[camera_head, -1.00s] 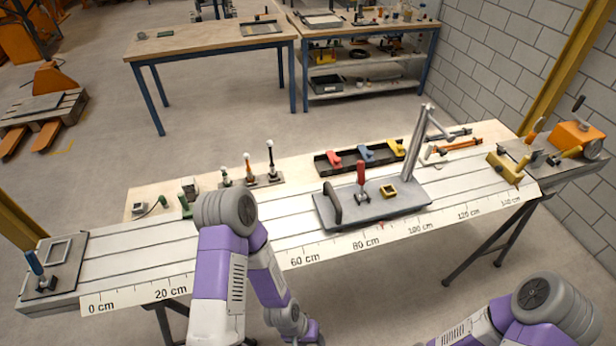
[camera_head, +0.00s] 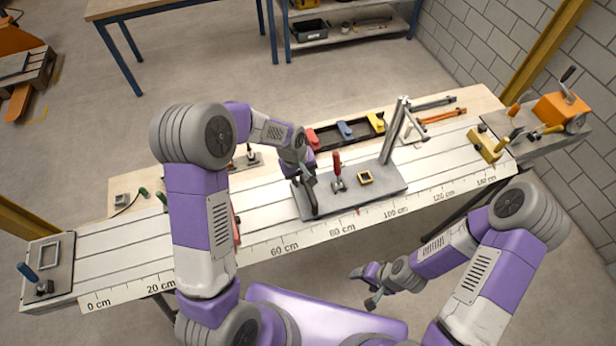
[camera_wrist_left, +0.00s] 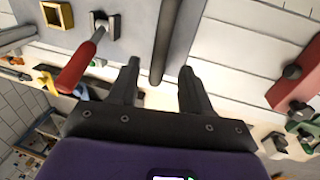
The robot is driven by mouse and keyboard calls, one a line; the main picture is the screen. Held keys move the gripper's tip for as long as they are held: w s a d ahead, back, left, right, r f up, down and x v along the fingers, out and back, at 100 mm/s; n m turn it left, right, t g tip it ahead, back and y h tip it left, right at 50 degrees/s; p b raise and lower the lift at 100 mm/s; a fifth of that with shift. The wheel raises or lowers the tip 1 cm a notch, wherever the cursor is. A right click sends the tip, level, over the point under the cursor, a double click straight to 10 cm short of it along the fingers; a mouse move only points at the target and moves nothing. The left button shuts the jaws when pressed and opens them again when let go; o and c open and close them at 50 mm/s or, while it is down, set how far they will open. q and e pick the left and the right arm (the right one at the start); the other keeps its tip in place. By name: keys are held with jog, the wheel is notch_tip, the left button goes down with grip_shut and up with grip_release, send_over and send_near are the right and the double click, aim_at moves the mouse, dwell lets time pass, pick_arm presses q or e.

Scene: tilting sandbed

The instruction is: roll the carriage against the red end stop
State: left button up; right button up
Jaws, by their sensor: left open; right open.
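The carriage (camera_head: 385,190) is a grey plate on the slotted bed, with a dark bar handle (camera_head: 309,200) at its left end, a red-handled clamp (camera_head: 337,170), a yellow square block (camera_head: 365,178) and an upright post. The red end stop (camera_head: 237,228) is left of it, mostly hidden by my left arm; it shows in the left wrist view (camera_wrist_left: 296,82). My left gripper (camera_head: 306,186) is open at the handle. In the left wrist view the handle (camera_wrist_left: 164,40) appears between its fingers (camera_wrist_left: 158,72); contact cannot be told. My right gripper (camera_head: 364,288) is open and empty in front of the bed.
A centimetre scale (camera_head: 313,237) runs along the bed's front edge. A dark tray (camera_head: 325,137) with red, blue and yellow clamps lies behind the carriage. An orange device (camera_head: 560,112) stands at the right end. A plate with a blue-handled clamp (camera_head: 38,283) sits at the left end.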

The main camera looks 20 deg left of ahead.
aim_at(307, 186)
pick_arm(q)
jog(key=f, duration=0.4)
jog(key=shift+w+d+f, duration=0.25)
jog(key=shift+w+d, duration=0.05)
jog(key=shift+d, duration=0.1)
jog(key=shift+s+r, duration=0.1)
jog(key=shift+s, duration=0.1)
jog(key=shift+w, duration=0.15)
jog(key=c, duration=0.4)
grip_shut()
